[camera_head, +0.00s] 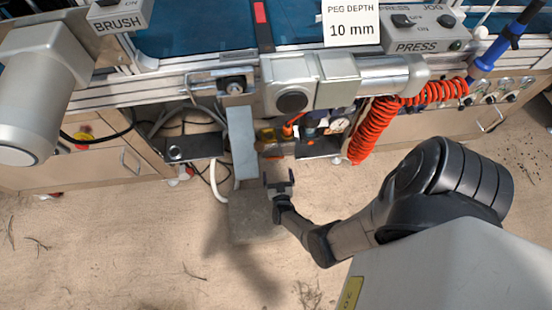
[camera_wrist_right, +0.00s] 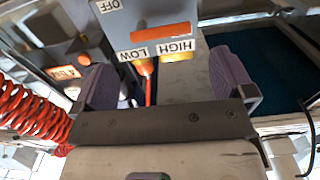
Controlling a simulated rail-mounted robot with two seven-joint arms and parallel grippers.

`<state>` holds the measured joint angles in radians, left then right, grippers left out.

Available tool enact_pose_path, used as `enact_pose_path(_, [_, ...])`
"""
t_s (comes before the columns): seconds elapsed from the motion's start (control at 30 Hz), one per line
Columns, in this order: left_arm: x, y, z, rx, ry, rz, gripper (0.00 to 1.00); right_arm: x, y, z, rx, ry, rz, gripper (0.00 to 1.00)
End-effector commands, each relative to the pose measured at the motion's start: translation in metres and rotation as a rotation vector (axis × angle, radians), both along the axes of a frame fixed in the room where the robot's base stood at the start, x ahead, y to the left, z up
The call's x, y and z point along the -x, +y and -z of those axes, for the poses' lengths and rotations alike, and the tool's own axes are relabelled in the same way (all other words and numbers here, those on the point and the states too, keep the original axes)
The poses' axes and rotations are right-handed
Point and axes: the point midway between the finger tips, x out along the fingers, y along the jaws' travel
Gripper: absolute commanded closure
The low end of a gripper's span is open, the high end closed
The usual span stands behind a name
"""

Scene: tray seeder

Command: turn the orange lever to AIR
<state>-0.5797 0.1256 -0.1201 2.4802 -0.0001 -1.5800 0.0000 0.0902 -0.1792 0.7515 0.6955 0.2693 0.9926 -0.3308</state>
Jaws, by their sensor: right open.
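My right gripper (camera_head: 279,182) is open below the front of the machine in the head view, its jaws facing the fittings under the rail. In the right wrist view its two purple-grey fingers (camera_wrist_right: 168,85) stand wide apart with nothing held. A slim orange part (camera_wrist_right: 147,69), which may be the lever, shows beyond and between the fingers, under a grey box (camera_wrist_right: 145,15) marked LOW and HIGH. In the head view an orange part (camera_head: 291,127) shows under the rail, apart from the gripper. No AIR label is readable. My left gripper is not in view.
A coiled red hose (camera_head: 372,130) hangs to the right of the fittings. A gauge (camera_head: 339,124) sits beside it. A grey upright post (camera_head: 242,145) stands close left of the gripper. The floor in front is largely free.

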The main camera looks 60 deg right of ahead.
Motion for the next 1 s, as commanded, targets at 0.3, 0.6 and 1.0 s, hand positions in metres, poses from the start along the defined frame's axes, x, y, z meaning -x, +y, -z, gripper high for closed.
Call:
enact_pose_path(0.3, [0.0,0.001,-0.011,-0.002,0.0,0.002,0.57,0.026,0.038,-0.001,0.0,0.0,-0.001,0.0])
enact_pose_path(0.6, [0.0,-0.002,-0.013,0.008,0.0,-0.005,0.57,0.032,0.048,0.0,-0.001,-0.001,0.0,0.0])
enact_pose_path(1.0, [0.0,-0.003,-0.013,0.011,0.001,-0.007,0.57,0.032,0.048,0.0,0.0,-0.001,0.0,0.0])
